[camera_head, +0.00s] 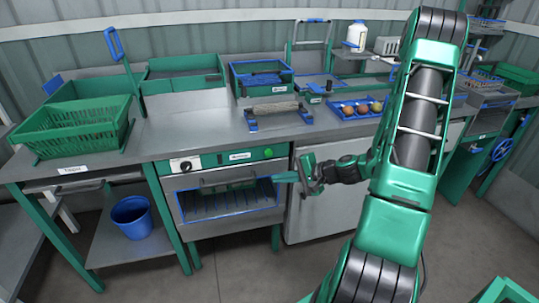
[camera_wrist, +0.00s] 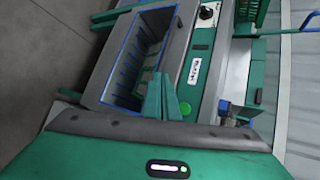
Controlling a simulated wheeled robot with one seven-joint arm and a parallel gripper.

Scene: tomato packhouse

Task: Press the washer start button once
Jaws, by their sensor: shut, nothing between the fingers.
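The washer (camera_head: 228,190) is a grey unit under the bench with a blue-edged opening and a control panel above it. The panel carries a black knob (camera_head: 186,166), a white label and a round green button (camera_head: 268,153) at its right end. In the wrist view the green button (camera_wrist: 186,108) shows just right of my fingers, and the knob (camera_wrist: 206,12) is at the top. My gripper (camera_head: 281,177) is shut and empty, in front of the washer and a little below and right of the button. In the wrist view its green fingers (camera_wrist: 160,82) overlap the opening; contact is not visible.
A grey bench top holds a green crate (camera_head: 72,128), a blue-edged tray of tomatoes (camera_head: 345,112) and a roller-like brush (camera_head: 275,108). A blue bucket (camera_head: 132,216) stands on the lower shelf at left. The floor before the washer is clear.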

